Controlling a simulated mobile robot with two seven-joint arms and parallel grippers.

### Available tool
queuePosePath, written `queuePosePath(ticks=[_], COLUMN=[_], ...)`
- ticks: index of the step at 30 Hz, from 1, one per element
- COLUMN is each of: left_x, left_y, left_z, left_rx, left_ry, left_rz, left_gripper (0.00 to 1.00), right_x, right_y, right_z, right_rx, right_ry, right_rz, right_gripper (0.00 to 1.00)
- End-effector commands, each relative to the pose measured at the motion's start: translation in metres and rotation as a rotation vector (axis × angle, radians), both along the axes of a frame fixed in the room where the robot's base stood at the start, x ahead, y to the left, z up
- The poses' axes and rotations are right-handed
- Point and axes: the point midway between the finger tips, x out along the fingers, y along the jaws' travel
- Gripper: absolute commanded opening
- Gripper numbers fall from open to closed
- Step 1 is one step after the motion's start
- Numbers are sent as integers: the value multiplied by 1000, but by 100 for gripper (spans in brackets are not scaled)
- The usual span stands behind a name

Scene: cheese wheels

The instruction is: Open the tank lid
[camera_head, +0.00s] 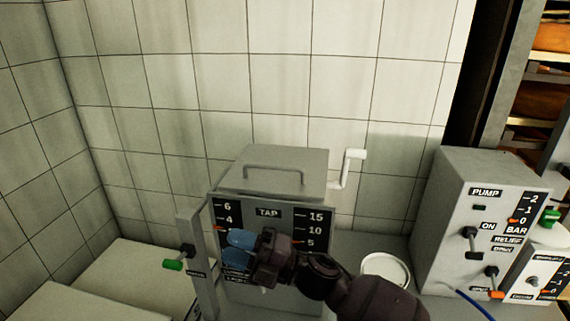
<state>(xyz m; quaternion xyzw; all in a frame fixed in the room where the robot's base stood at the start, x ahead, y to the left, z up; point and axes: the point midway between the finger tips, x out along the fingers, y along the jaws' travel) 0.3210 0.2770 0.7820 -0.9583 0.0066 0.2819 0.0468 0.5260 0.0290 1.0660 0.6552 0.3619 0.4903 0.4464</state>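The grey tank (305,270) stands in the lower middle, with a TAP label and two number scales on its front. Its flat grey lid (290,158) lies shut on top, with a bar handle (274,170) across it. My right gripper (238,248) is in front of the tank, below the lid, its blue fingers pointing left. It hides part of the tank's front. The two fingers show close together, and I cannot tell whether there is a gap between them. Nothing shows held in it. My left gripper is not in view.
A white crank (350,166) sticks up at the tank's right. A grey post with a green-tipped lever (174,264) stands at its left. A tiled wall is behind; the space above the lid is clear.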

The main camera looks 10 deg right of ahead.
Motion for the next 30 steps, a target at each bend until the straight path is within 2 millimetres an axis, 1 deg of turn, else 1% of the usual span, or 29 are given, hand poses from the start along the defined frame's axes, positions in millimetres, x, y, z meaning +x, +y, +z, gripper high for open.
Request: queuePosePath(ticks=[1,6,10,14,17,19,23,26,29,30], left_x=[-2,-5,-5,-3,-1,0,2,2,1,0], left_y=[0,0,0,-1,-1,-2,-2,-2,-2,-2], left_z=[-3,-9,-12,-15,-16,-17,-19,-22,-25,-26], left_rx=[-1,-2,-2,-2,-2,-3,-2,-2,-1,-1], left_ry=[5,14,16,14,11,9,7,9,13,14], left_rz=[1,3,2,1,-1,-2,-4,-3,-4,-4], left_gripper=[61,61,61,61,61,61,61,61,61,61], right_x=[0,-5,-6,0,9,19,42,63,85,95], right_y=[9,35,46,48,44,37,19,1,-21,-31], right_z=[6,18,21,23,25,27,38,53,74,85], right_rx=[-42,-200,-349,-517,-657,-760,-967,-1138,-1319,-1393], right_ry=[-68,-299,-485,-660,-785,-864,-992,-1076,-1137,-1154], right_rz=[49,222,362,495,593,657,763,832,892,911], right_gripper=[38,38,38,38,38,38,38,38,38,38])
